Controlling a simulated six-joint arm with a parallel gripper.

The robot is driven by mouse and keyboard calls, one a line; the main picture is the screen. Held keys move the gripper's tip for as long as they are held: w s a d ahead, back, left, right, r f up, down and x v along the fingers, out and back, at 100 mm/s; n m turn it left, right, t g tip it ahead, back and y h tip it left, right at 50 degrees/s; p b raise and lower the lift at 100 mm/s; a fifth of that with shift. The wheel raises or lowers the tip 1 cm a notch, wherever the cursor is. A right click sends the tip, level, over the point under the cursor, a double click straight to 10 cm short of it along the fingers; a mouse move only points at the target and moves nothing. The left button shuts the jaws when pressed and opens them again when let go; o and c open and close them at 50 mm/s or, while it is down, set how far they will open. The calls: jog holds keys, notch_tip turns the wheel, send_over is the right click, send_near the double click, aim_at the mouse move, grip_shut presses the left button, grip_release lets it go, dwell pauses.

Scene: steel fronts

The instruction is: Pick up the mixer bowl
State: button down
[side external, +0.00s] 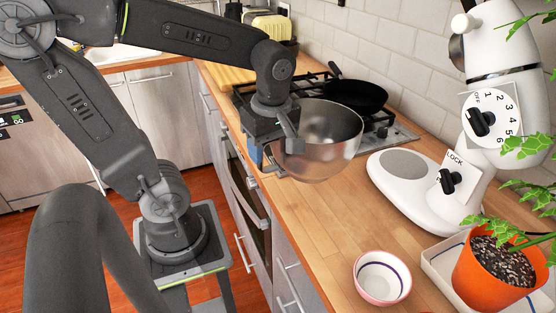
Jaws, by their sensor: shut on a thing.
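The mixer bowl (325,150) is a shiny metal bowl in the middle of the side external view, in front of the stove. My gripper (284,160) is at its left side, shut on the bowl's wall near the rim. The bowl looks close to upright, with its opening facing up. It appears to be above the counter, but I cannot tell the exact gap beneath it. Part of its left side is hidden behind my gripper.
A white stand mixer (480,130) stands at the right. A small pink-rimmed bowl (382,279) and an orange potted plant (497,280) are at the front right. A black pan (356,94) sits on the stove behind. The wooden counter (325,225) is clear below the metal bowl.

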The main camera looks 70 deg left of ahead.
jog(key=a+r, duration=0.3)
jog(key=a, duration=0.1)
jog(key=w+d+m, duration=0.2)
jog(key=w+d, duration=0.1)
jog(key=w+d+f+m, duration=0.1)
jog(key=d+m, duration=0.1)
jog(key=shift+w+t, duration=0.2)
jog(key=shift+t, duration=0.2)
jog(key=w+d+f+m+t+y, duration=0.1)
jog(key=w+d+m, duration=0.3)
jog(key=d, duration=0.4)
jog(key=shift+w+d+f+m+t, duration=0.15)
jog(key=shift+m+t, duration=0.35)
jog(key=shift+m, duration=0.1)
